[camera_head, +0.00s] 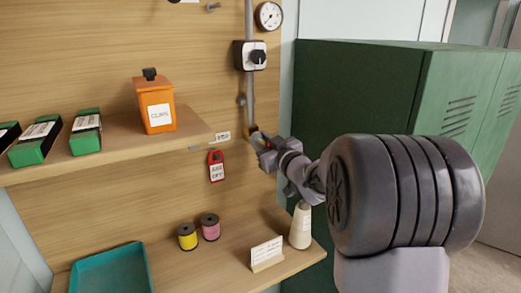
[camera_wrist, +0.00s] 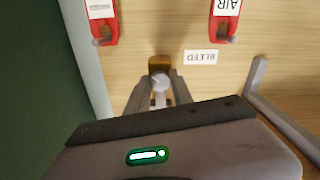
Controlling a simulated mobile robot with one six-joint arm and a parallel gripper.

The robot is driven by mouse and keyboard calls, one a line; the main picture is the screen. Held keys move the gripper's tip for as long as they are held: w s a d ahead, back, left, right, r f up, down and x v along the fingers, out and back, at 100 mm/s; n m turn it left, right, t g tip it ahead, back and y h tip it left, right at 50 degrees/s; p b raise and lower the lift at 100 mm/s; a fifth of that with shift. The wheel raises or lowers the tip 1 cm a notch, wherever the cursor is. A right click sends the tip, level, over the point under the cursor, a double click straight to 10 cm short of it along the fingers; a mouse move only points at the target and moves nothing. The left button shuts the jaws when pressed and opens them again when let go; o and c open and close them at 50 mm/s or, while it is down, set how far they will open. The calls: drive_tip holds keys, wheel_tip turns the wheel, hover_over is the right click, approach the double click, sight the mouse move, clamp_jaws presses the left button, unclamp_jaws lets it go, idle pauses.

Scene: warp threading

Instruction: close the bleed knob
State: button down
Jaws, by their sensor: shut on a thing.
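The bleed knob (camera_wrist: 160,81) is a small grey knob in front of a brass fitting (camera_wrist: 157,63) on the wooden wall panel, in the upper middle of the wrist view. The upside-down BLEED label (camera_wrist: 201,57) is beside it. My gripper (camera_wrist: 160,86) has one finger on each side of the knob and is shut on it. In the head view my gripper (camera_head: 263,143) reaches the brass fitting at the foot of the grey pipe (camera_head: 250,105) and hides the knob. The knob's turn angle cannot be told.
A red tag (camera_head: 216,167) hangs left of my gripper; two red hooked pieces show at the top of the wrist view. A shelf (camera_head: 190,128) with an orange CLIPS box (camera_head: 155,105) is left. A green locker (camera_head: 360,90) stands right. A bench with spools is below.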

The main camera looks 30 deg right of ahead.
drive_tip(key=n+b, duration=0.6)
drive_tip(key=shift+f, duration=0.2)
drive_tip(key=n+b, duration=0.2)
drive_tip(key=n, duration=0.2)
drive_tip(key=shift+b, duration=0.4)
drive_tip(key=n+b, duration=0.2)
drive_tip(key=n, duration=0.1)
drive_tip(key=shift+r+n, duration=0.1)
drive_tip(key=shift+n, duration=0.3)
drive_tip(key=n+b, duration=0.4)
drive_tip(key=n, duration=0.3)
drive_tip(key=shift+b, duration=0.35)
drive_tip(key=n+b, duration=0.2)
drive_tip(key=n, duration=0.3)
drive_tip(key=shift+r+n+b, duration=0.15)
drive_tip(key=shift+n+b, duration=0.25)
drive_tip(key=c, duration=1.1)
unclamp_jaws()
